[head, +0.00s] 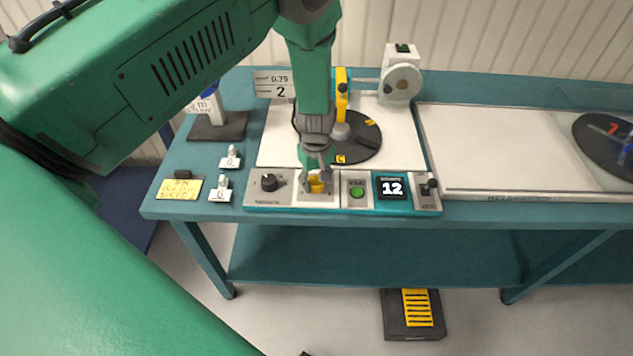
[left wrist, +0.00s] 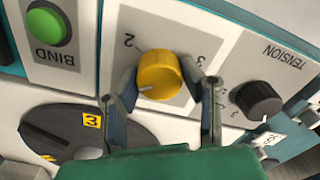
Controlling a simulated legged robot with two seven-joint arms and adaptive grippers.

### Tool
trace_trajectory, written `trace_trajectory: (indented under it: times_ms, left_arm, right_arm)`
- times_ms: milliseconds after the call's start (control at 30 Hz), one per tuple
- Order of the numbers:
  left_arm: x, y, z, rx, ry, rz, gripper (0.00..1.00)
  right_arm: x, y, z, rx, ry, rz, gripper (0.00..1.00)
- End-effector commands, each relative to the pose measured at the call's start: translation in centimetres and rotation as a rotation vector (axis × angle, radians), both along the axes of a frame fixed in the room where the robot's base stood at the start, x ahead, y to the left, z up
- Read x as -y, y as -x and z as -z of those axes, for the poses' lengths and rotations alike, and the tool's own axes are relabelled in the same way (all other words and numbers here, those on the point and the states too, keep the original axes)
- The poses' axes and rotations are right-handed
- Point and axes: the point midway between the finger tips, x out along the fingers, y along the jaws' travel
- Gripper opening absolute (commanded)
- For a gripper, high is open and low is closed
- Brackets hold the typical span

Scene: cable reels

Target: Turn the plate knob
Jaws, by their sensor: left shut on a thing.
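The plate knob is a yellow round knob (left wrist: 160,74) with a white pointer mark, on a white panel with the numbers 2 and 3 beside it. It also shows in the head view (head: 318,186), partly covered by my gripper. My left gripper (head: 318,176) reaches down to the panel from above. In the left wrist view my left gripper's fingers (left wrist: 165,92) stand on both sides of the knob, shut on it. The knob's white mark points toward the bottom left in the wrist view. My right gripper is not in view.
A dark round plate (head: 362,146) lies behind. Small labelled items (head: 221,190) stand to the left on the teal bench (head: 520,213).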

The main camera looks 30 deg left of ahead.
Motion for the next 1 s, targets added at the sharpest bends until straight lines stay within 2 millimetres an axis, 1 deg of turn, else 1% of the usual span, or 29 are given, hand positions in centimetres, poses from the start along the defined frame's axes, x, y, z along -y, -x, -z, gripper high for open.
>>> trace_trajectory:
  times_ms: [700,1000]
  left_arm:
    - [0.12,-0.16,-0.01,0.002,0.001,-0.674,0.07]
    - [0.13,-0.24,-0.04,0.003,0.001,-0.904,0.07]
  right_arm:
    - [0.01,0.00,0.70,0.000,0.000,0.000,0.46]
    - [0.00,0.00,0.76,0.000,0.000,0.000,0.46]
